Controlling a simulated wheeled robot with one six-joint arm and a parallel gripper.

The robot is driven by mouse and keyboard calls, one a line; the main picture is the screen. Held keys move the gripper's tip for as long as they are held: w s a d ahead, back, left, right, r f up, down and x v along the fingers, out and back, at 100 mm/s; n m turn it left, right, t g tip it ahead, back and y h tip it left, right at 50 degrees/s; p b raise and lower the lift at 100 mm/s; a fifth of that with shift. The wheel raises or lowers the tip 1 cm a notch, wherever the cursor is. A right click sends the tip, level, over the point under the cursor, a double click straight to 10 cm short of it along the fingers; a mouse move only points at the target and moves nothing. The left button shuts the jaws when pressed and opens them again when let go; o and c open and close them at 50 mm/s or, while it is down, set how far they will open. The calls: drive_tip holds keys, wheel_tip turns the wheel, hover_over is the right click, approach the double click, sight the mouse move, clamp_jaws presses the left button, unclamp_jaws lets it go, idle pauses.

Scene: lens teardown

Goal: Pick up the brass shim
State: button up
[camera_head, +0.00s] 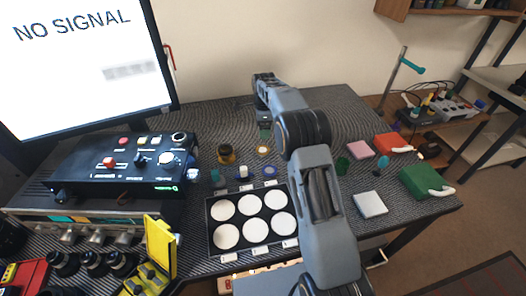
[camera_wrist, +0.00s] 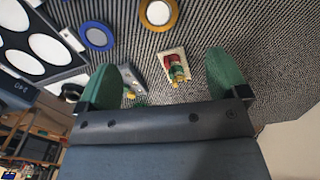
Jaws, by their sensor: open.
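A brass-coloured ring with a pale middle, which looks like the brass shim, lies flat on the grey ribbed mat. It shows in the head view (camera_head: 263,150) and at the top edge of the wrist view (camera_wrist: 158,14), partly cut off. My gripper (camera_wrist: 167,78) is open, its two green fingertips wide apart with nothing held between them. The ring lies beyond the fingertips, apart from them. A small pale plate with red, green and yellow parts (camera_wrist: 175,66) shows between the fingertips. In the head view my arm hides much of the gripper.
A blue ring (camera_head: 270,171) lies close to the brass ring, and a dark amber jar (camera_head: 227,153) stands left of it. A black tray (camera_head: 208,232) with several white discs lies nearer. Red (camera_head: 393,145) and green (camera_head: 428,183) items with pale handles lie at the right.

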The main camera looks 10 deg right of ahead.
sight(264, 150)
drive_tip(key=shift+s+d+f, duration=0.1)
drive_tip(key=shift+f, duration=5.35)
drive_tip(key=shift+f, duration=0.25)
drive_tip(key=shift+c, duration=0.3)
drive_tip(key=c, duration=0.9)
